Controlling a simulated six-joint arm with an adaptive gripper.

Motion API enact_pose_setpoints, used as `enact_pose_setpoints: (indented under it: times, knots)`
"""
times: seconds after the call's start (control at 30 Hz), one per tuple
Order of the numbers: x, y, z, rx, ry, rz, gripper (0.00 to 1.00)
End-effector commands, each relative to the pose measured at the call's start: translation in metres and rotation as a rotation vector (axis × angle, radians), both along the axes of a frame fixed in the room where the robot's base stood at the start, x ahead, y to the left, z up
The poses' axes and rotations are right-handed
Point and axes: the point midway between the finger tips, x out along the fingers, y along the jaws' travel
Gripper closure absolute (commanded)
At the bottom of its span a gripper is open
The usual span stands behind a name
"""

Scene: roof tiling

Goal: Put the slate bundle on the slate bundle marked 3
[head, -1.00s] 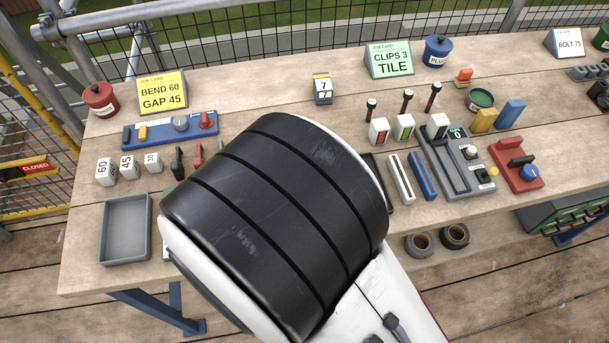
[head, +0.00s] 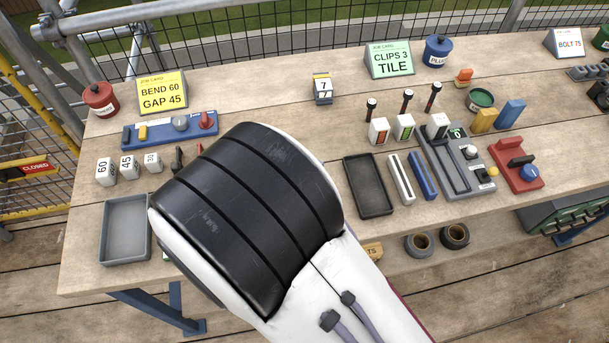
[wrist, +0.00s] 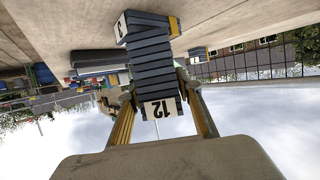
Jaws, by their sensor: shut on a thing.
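In the wrist view, which is upside down, my gripper (wrist: 160,100) is shut on a blue-grey slate bundle (wrist: 155,80) with a white label reading 12. One finger is on each side of it. The slate bundle marked 3 (wrist: 148,22) is beyond it, by the wooden bench surface, and is turned at an angle to the held bundle. The two line up closely in this view; I cannot tell whether they touch. In the head view my arm hides the gripper and both bundles.
An empty grey tray (head: 124,257) is at the bench's front left. A black tray (head: 369,185) lies right of my arm.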

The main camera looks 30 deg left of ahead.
Motion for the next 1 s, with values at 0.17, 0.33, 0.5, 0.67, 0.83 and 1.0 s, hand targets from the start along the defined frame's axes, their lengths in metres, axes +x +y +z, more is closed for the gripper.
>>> enact_pose_setpoints:
  times: [0.17,0.33,0.5,0.67,0.83,1.0]
  knots:
    - [0.0,0.0,0.0,0.0,0.0,0.0,0.49]
    - [0.0,0.0,0.0,0.0,0.0,0.0,0.49]
    - [0.0,0.0,0.001,0.001,0.0,0.0,0.49]
    - [-0.003,0.001,0.004,0.001,0.0,0.002,0.49]
    - [-0.016,0.001,0.01,0.001,-0.001,0.003,0.49]
    - [-0.036,0.001,0.017,0.002,0.0,0.004,0.49]
